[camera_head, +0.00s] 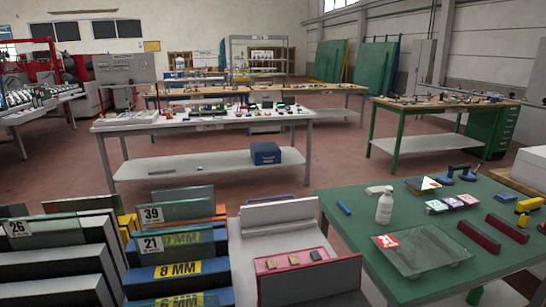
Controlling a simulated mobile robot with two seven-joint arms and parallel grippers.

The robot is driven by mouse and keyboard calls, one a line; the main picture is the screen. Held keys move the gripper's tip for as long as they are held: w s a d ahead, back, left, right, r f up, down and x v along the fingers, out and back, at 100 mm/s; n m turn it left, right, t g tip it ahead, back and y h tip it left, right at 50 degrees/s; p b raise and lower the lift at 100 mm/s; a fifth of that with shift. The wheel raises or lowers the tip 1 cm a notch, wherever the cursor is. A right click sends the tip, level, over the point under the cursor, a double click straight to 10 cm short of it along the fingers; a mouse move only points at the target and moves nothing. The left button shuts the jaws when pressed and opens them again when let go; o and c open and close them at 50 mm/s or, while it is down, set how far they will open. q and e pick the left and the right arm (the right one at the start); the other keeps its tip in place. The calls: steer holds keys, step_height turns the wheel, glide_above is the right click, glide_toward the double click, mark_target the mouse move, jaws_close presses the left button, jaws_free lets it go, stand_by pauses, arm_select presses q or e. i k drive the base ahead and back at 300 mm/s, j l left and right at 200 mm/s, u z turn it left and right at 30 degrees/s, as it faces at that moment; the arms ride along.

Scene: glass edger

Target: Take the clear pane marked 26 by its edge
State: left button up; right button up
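The pane marked 26 (65,233) stands on edge at the lower left. Its white label with 26 is at its left end. The pane is see-through with a greenish tint, and its long upper edge shows. Its lower part is hidden in the dark stepped rack (50,262). Neither of my grippers is in view.
Panes marked 39 (190,211) and 21 (195,240) stand right beside it, above a blue 8 MM block (215,267). A grey stand with a pink tray (300,263) is farther right. The green table (350,232) holds a glass sheet, a spray bottle and tools.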

mark_target(60, 230)
steer(key=u, duration=1.45)
steer(key=i+j+z, duration=0.45)
steer(key=j, duration=0.15)
steer(key=i+j+z, duration=0.25)
steer(key=j+z, duration=0.25)
steer(key=j, duration=0.2)
